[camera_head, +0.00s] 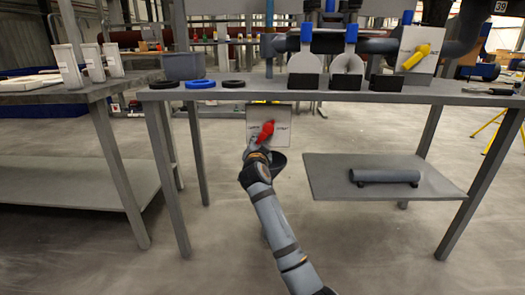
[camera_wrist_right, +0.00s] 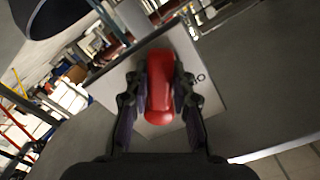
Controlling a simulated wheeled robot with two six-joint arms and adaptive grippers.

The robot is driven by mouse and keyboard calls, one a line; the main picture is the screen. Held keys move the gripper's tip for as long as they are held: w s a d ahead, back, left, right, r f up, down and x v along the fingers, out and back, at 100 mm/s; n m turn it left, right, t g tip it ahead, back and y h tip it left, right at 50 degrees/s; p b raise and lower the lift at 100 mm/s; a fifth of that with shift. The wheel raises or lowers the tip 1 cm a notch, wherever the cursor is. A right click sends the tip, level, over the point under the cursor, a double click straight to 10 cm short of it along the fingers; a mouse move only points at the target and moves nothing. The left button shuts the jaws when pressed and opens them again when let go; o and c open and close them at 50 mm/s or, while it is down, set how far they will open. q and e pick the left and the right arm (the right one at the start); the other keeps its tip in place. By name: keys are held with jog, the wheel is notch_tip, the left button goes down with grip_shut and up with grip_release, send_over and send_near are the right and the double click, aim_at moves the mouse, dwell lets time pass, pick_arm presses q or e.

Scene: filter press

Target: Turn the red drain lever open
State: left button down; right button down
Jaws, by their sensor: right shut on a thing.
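The red drain lever (camera_head: 266,131) sits on a pale panel (camera_head: 283,137) below the front edge of the bench. In the head view the lever is tilted, with its upper end to the right. My right gripper (camera_head: 257,149) reaches up to it from below. In the right wrist view the red lever (camera_wrist_right: 159,88) lies between the two dark fingers of my right gripper (camera_wrist_right: 160,92), which are shut on it. The panel (camera_wrist_right: 205,88) carries dark lettering, partly hidden by a finger. My left gripper is in neither view.
The grey bench (camera_head: 300,95) spans above the panel, with flat rings, a grey tub (camera_head: 183,66), blue-topped fittings and a yellow lever (camera_head: 416,57) on it. A lower shelf (camera_head: 330,180) at right holds a grey cylinder (camera_head: 385,176).

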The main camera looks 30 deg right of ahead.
jog(key=shift+w+a+r+m+b, duration=0.15)
jog(key=shift+m+b, duration=0.1)
jog(key=shift+m, duration=0.25)
jog(key=shift+w+a+m+b, duration=0.15)
jog(key=shift+m+b, duration=0.1)
jog(key=shift+m, duration=0.25)
jog(key=shift+s+r, duration=0.1)
jog(key=c, duration=1.1)
grip_release()
jog(key=v, duration=1.2)
jog(key=shift+s, duration=0.1)
